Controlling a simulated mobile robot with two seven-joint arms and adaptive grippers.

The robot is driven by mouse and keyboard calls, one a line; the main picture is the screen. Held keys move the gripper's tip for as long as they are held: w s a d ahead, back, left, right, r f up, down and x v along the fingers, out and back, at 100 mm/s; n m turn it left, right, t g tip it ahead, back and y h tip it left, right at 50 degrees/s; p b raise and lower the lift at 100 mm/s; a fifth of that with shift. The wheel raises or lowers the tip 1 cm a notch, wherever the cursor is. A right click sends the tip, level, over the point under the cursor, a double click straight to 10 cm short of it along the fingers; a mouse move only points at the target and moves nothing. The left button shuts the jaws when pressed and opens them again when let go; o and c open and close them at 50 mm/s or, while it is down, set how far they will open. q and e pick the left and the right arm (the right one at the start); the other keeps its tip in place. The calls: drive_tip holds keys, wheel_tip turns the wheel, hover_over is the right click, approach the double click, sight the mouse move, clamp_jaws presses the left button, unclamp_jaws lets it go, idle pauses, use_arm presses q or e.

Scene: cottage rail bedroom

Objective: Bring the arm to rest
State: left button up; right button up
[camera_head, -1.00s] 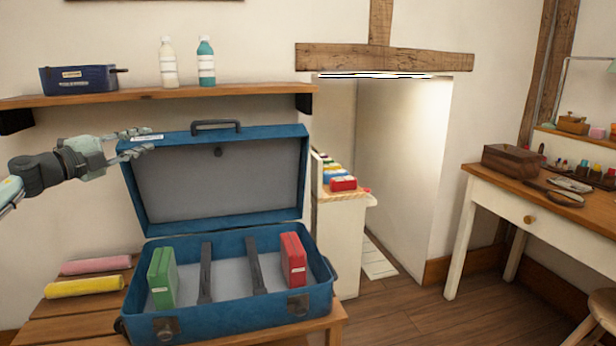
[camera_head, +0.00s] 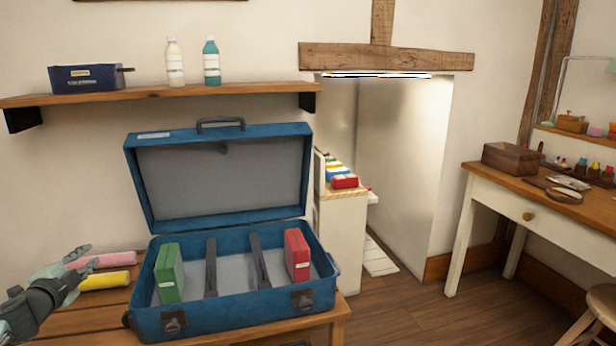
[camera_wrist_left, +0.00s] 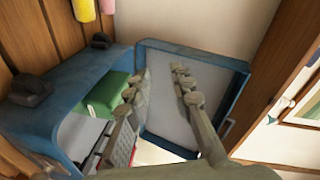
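My left gripper (camera_head: 80,262) is at the lower left of the head view, beside the open blue suitcase (camera_head: 235,325) and in front of the pink and yellow rolls. In the left wrist view its two fingers (camera_wrist_left: 160,85) are spread apart with nothing between them. The suitcase lid stands up. Inside the suitcase are a green box (camera_head: 168,274) at the left and a red box (camera_head: 297,255) at the right, with two dark straps between them. The green box (camera_wrist_left: 108,95) also shows in the left wrist view. My right gripper is not in view.
The suitcase stands on a slatted wooden bench (camera_head: 65,325) with a pink roll (camera_head: 112,260) and a yellow roll (camera_head: 105,280). Above is a wall shelf (camera_head: 150,92) with a blue bin (camera_head: 85,77) and two bottles. A desk (camera_head: 550,215) stands at the right.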

use_arm(q)
drive_tip(key=s+a+f+n+g+y, duration=0.2)
drive_tip(key=s+f+g, duration=0.2)
drive_tip(key=s+f, duration=0.55)
drive_tip(key=s+a+f+n+g+y, duration=0.1)
drive_tip(key=s+a+f+n+g, duration=0.15)
drive_tip(key=s+f, duration=0.65)
drive_tip(key=s+a+f+n+g+y, duration=0.1)
drive_tip(key=s+a+f+g+y, duration=0.25)
drive_tip(key=s, duration=0.95)
drive_tip(key=s+d+f+n+g+h, duration=0.1)
drive_tip(key=s+d+f+h, duration=0.15)
drive_tip(key=d+f, duration=0.4)
drive_tip(key=s+d+f+n+g+h, duration=0.2)
drive_tip(key=s+d+f, duration=0.25)
drive_tip(key=d, duration=0.35)
drive_tip(key=s+d+f+n+h, duration=0.1)
drive_tip(key=d+f, duration=0.2)
drive_tip(key=d, duration=0.7)
drive_tip(key=s+d+f+n+h, duration=0.1)
drive_tip(key=d+f+h, duration=0.1)
drive_tip(key=d, duration=0.8)
drive_tip(key=shift+f+h, duration=0.3)
drive_tip(key=shift+f, duration=0.3)
drive_tip(key=shift+s, duration=0.1)
